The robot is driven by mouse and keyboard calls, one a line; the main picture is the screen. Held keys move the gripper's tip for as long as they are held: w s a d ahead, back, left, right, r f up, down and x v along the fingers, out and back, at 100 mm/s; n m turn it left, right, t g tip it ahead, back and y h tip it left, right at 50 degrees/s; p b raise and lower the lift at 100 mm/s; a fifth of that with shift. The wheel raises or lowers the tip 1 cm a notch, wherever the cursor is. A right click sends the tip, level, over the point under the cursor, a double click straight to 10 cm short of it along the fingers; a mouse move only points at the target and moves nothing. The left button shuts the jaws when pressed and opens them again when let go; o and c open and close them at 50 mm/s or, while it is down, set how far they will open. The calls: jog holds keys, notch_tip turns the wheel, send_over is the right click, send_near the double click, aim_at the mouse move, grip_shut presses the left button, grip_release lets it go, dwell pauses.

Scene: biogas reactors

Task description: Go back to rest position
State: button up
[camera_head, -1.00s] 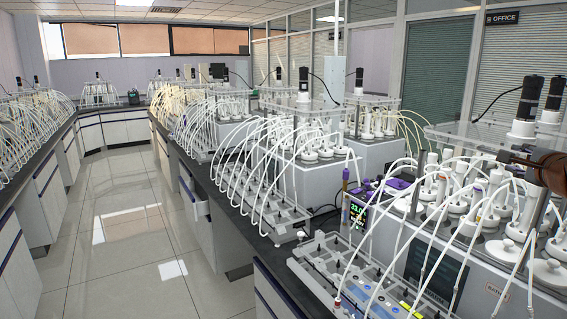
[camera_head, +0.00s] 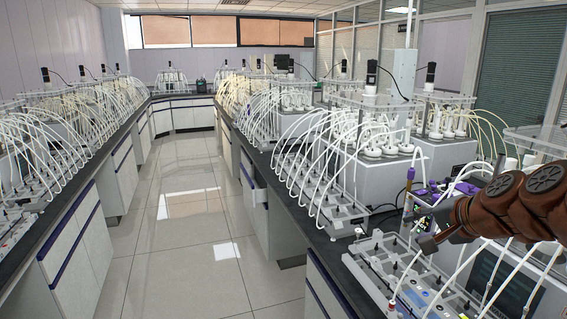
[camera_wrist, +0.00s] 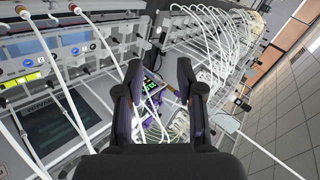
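My brown arm (camera_head: 505,205) reaches in from the right edge of the head view, above the right bench and in front of the nearest reactor unit. Behind the gap, further off, are a small green-lit display (camera_wrist: 153,86), purple-capped parts and white tubes. The gripper appears clear of them, though the distance is hard to tell.
The right bench (camera_head: 318,240) carries reactor units with arching white tubes and a tube rack (camera_head: 395,270) near its front edge. Another bench (camera_head: 70,205) with similar units runs along the left. The tiled aisle (camera_head: 190,240) between them is clear.

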jog(key=s+a+f+n+g, duration=0.6)
jog(key=s+a+f, duration=0.5)
jog(key=s+a, duration=0.15)
jog(key=s+f+n+g+h, duration=0.1)
jog(key=s+f+n+g, duration=0.1)
jog(key=s, duration=0.7)
jog(key=s+f+n+g+h, duration=0.1)
jog(key=s+f+n+g, duration=0.2)
jog(key=s, duration=0.6)
notch_tip(320, 180, down, 2)
jog(key=shift+d+f+g+h, duration=0.15)
jog(key=shift+d+g+h, duration=0.05)
jog(key=shift+g+h, duration=0.1)
jog(key=shift+d, duration=0.2)
